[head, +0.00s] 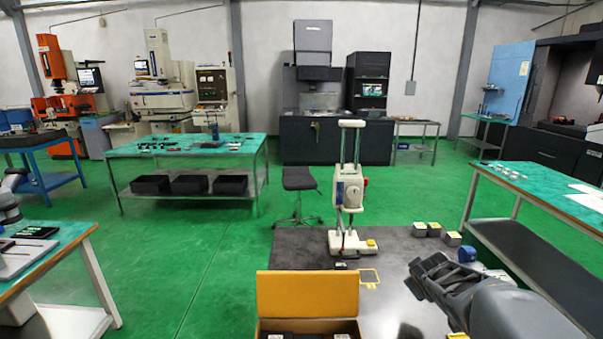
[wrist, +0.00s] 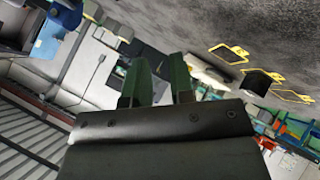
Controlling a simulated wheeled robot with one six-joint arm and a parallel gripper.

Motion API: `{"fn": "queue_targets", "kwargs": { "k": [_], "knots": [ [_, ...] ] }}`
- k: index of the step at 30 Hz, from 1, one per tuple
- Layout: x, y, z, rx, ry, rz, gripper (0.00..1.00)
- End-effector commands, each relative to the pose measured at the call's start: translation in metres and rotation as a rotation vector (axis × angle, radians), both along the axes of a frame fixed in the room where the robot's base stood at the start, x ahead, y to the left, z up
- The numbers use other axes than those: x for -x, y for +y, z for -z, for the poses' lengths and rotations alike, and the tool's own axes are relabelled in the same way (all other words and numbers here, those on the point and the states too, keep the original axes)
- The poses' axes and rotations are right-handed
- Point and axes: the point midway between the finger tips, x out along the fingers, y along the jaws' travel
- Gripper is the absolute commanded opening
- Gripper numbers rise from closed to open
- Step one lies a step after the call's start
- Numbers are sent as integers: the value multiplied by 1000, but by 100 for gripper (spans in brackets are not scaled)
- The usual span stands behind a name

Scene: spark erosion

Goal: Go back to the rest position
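My gripper (head: 420,276) shows in the head view at the lower right, reaching left over the grey table from my arm. In the wrist view its two dark green fingers (wrist: 162,85) stand apart with a clear gap and nothing between them. It is open and empty. In the head view it appears in front of the small blocks and to the right of the white bench device. The wrist view is strongly tilted and looks across the room. No marker of a rest position shows.
A white bench device (head: 348,190) stands on the dark mat (head: 300,247). Small yellow-topped blocks (head: 452,238) and a blue object (head: 466,255) lie near my gripper. An open box with a yellow lid (head: 307,294) is at the front. A green-topped table (head: 535,190) stands right.

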Motion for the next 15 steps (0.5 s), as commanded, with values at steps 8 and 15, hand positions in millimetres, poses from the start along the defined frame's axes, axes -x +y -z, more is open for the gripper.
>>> {"fn": "queue_targets", "kwargs": {
  "k": [8, 15],
  "knots": [
    [141, 83, 34, -435, 332, 388, 22],
    [188, 133, 28, -580, 379, 365, 22]
  ]
}}
